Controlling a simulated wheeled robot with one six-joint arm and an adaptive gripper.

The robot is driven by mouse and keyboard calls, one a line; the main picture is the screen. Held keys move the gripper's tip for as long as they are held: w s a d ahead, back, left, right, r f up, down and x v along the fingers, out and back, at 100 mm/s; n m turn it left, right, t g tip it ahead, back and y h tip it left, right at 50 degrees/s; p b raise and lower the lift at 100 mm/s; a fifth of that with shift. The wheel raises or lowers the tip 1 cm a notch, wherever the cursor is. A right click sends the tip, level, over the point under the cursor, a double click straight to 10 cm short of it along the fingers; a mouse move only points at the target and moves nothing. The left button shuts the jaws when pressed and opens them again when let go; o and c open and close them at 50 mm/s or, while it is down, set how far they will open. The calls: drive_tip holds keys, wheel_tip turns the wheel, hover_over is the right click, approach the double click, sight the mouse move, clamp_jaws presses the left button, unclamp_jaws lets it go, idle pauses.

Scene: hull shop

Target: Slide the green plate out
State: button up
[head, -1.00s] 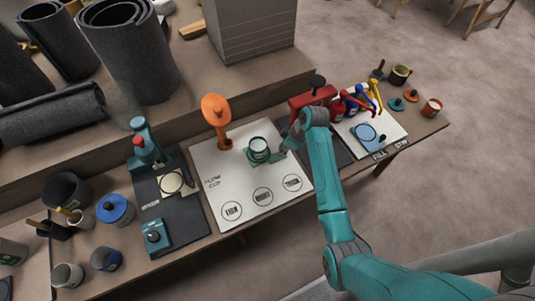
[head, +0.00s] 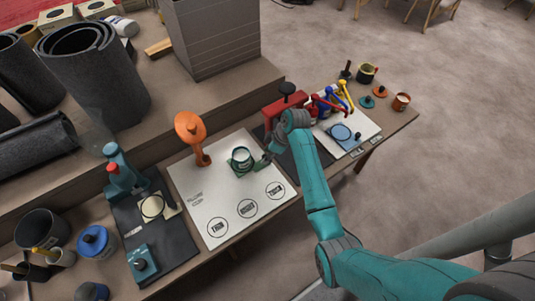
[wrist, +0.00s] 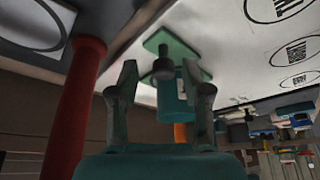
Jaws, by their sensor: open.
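The green plate (head: 240,170) lies on the white board, with a teal cup (head: 242,155) standing on it. In the wrist view the green plate (wrist: 182,45) shows behind a dark knob (wrist: 162,67), and the teal cup (wrist: 172,105) hides part of it. My gripper (head: 267,157) is low at the right side of the plate. In the wrist view my gripper (wrist: 161,85) is open, its two fingers apart on either side of the knob. I cannot tell whether either finger touches it.
The white board (head: 205,190) has printed circles along its front. An orange stand (head: 191,135) rises behind the cup. A red device (head: 287,103) stands close behind my wrist. A dark mat with a teal tool (head: 118,165) is at left, a blue plate (head: 341,133) at right.

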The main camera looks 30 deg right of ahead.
drive_tip(key=v, duration=1.1)
drive_tip(key=shift+r, duration=0.3)
drive_tip(key=shift+s+d+f, duration=0.1)
